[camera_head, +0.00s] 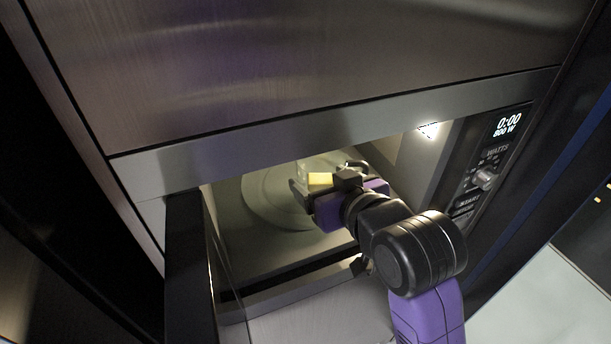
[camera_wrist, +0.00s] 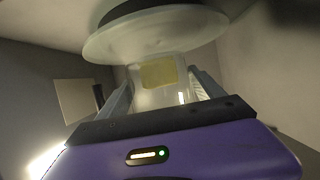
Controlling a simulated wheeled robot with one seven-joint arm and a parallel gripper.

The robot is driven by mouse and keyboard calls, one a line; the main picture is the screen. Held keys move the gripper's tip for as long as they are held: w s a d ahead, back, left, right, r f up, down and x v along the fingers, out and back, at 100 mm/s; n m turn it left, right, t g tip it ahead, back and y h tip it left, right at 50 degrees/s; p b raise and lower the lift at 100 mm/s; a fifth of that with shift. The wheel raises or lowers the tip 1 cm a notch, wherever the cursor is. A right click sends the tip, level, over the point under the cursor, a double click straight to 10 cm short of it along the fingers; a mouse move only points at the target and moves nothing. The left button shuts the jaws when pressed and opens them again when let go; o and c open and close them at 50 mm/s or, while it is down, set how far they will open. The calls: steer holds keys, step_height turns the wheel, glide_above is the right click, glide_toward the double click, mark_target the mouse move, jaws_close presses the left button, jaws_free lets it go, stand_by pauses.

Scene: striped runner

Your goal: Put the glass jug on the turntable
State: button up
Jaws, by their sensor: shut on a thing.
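The glass jug (camera_head: 311,168) is a pale, see-through vessel with a yellow patch, inside the lit microwave. In the wrist view the jug (camera_wrist: 158,92) stands between my two fingers. My gripper (camera_head: 327,178) is shut on the jug; its fingers also show in the wrist view (camera_wrist: 160,90). The turntable (camera_head: 258,197) is a pale round plate on the microwave floor. The jug is over its right part in the head view. A pale disc, seemingly the turntable (camera_wrist: 110,42), shows beyond the jug in the wrist view. I cannot tell whether jug and turntable touch.
The microwave's open door (camera_head: 190,265) stands at the left of the opening. The control panel (camera_head: 484,175) is at the right, with a lit display. The upper frame (camera_head: 300,132) runs close above my gripper. The turntable's left part looks clear.

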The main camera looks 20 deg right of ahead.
mark_target(311, 159)
steer(key=w, duration=0.5)
steer(key=w+p, duration=0.1)
steer(key=w, duration=0.1)
steer(key=shift+w+r, duration=0.25)
steer(key=shift+w+f, duration=0.1)
steer(key=shift+f, duration=1.7)
steer(key=shift+f, duration=0.2)
steer(key=o, duration=1.8)
steer(key=shift+r, duration=0.1)
steer(key=shift+r, duration=0.1)
steer(key=v, duration=1.2)
